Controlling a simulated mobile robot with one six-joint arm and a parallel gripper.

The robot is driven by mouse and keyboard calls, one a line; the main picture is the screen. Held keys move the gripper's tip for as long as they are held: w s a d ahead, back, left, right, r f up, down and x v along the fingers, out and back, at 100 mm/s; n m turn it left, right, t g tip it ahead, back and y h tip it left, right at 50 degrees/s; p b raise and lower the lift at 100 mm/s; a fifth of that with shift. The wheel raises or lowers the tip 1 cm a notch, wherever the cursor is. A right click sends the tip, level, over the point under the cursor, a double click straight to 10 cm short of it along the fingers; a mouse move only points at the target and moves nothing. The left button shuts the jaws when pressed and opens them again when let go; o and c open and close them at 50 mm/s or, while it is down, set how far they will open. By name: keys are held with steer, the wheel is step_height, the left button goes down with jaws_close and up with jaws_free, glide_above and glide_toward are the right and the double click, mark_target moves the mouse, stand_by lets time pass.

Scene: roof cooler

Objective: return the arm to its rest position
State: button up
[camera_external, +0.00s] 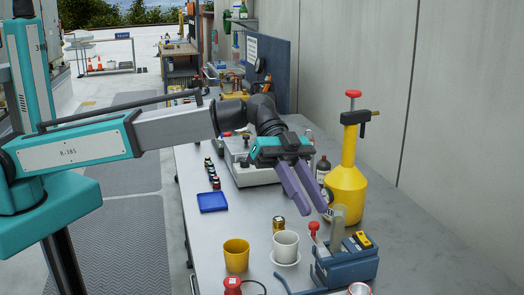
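My gripper (302,188) has two purple fingers that point down and to the right over the workbench. The fingers are spread apart with nothing visible between them. My arm reaches in from the left, with teal and grey links above the bench. The gripper is above the bench top, left of a yellow pump sprayer (345,188) and behind a white cup (286,246). I cannot tell from this view how high the fingertips are above the bench.
A grey bench (420,255) runs along a wall. A yellow cup (236,254), a blue tray (212,202), a grey-blue device (345,265) and a metal case (245,174) stand on it. Small dark bottles line its left edge. The floor (130,240) left of the bench is clear.

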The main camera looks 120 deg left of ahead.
steer(key=s+d+m+g+h, duration=0.2)
steer(key=d+m+g, duration=0.15)
steer(key=d, duration=1.55)
steer(key=s+d+m+g+h, duration=0.2)
steer(key=s+d+m+g, duration=0.15)
steer(key=d, duration=1.65)
steer(key=s+d+f+n+g, duration=0.1)
steer(key=s+d+f+g, duration=0.1)
steer(key=d+f, duration=0.15)
steer(key=s+a+f+n+g+y, duration=0.1)
steer(key=s+a+f+n+y, duration=0.3)
steer(key=f, duration=0.8)
steer(key=s+a+f+g, duration=0.1)
steer(key=s+f, duration=0.4)
steer(key=f, duration=0.7)
steer(key=s+a+f+n+g+y, duration=0.1)
steer(key=s+a+f+n+y, duration=0.3)
steer(key=f, duration=0.8)
steer(key=s+a+f+n+g+y, duration=0.1)
steer(key=s+a+f, duration=0.3)
steer(key=s, duration=0.6)
steer(key=s+a+f+n+g+y, duration=0.1)
steer(key=s+a+f, duration=0.3)
steer(key=s+f, duration=0.5)
steer(key=s+a+f+n+g+y, duration=0.1)
steer(key=s+a+f, duration=0.3)
steer(key=s+f, duration=0.3)
steer(key=s, duration=0.5)
steer(key=shift+s+a+g, duration=0.15)
steer(key=shift+a+g, duration=0.25)
